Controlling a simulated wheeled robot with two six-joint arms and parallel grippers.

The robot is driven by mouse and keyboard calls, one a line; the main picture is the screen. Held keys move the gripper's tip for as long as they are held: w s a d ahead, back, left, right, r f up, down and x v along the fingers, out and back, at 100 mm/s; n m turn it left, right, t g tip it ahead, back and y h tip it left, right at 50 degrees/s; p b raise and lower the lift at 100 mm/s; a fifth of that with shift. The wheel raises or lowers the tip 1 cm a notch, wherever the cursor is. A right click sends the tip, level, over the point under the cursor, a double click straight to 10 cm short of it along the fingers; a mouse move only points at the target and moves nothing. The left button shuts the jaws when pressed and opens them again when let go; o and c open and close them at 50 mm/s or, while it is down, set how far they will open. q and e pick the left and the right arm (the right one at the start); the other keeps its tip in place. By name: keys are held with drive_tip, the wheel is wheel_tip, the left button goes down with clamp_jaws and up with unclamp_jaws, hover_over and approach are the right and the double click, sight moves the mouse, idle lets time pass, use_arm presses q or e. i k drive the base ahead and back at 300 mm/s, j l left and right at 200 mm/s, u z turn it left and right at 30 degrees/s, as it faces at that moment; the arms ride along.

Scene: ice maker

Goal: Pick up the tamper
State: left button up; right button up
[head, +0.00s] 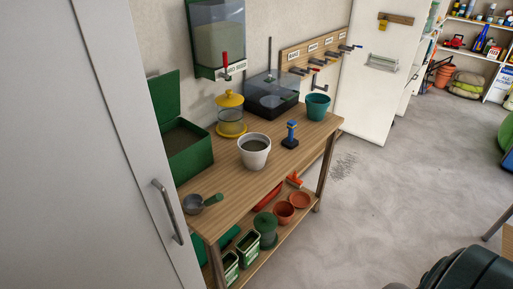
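The tamper (290,135) is most likely the small upright tool with a blue handle and a dark base on the wooden bench (225,205). It stands right of a white pot (254,152) filled with dark material and in front of a teal pot (317,106). Nothing touches it. Neither of my grippers shows in the head view.
A green open bin (184,145), a yellow-lidded jar (230,115) and a dark box with a clear cover (272,94) stand along the wall. A grey scoop (194,203) lies at the near left. A grey cabinet door (90,150) fills the left.

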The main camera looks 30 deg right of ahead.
sight(290, 142)
drive_tip(key=z, duration=1.3)
